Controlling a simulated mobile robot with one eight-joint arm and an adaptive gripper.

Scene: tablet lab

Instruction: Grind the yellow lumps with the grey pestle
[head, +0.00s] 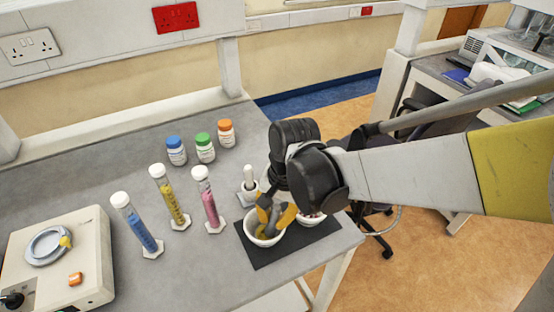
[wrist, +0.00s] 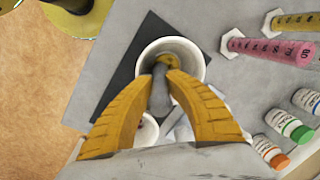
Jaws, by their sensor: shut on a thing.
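My gripper (wrist: 162,82) is shut on the grey pestle (wrist: 160,95), with a yellow finger on either side of it. The gripper (head: 272,214) is over the white mortar (head: 250,236) in the head view. In the wrist view the pestle's lower end is inside the mortar (wrist: 199,62). Yellow material (wrist: 174,58) shows in the mortar beside the pestle. The pestle's tip is partly hidden, so I cannot tell how far the lumps are crushed.
The mortar stands on a dark mat (head: 272,256) near the bench's right edge. A second white bowl (wrist: 148,130) with reddish contents is close beside it. Pink (head: 209,205), yellow (head: 171,203) and blue (head: 138,230) cylinders stand to the left. Three capped bottles (head: 205,150) stand behind.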

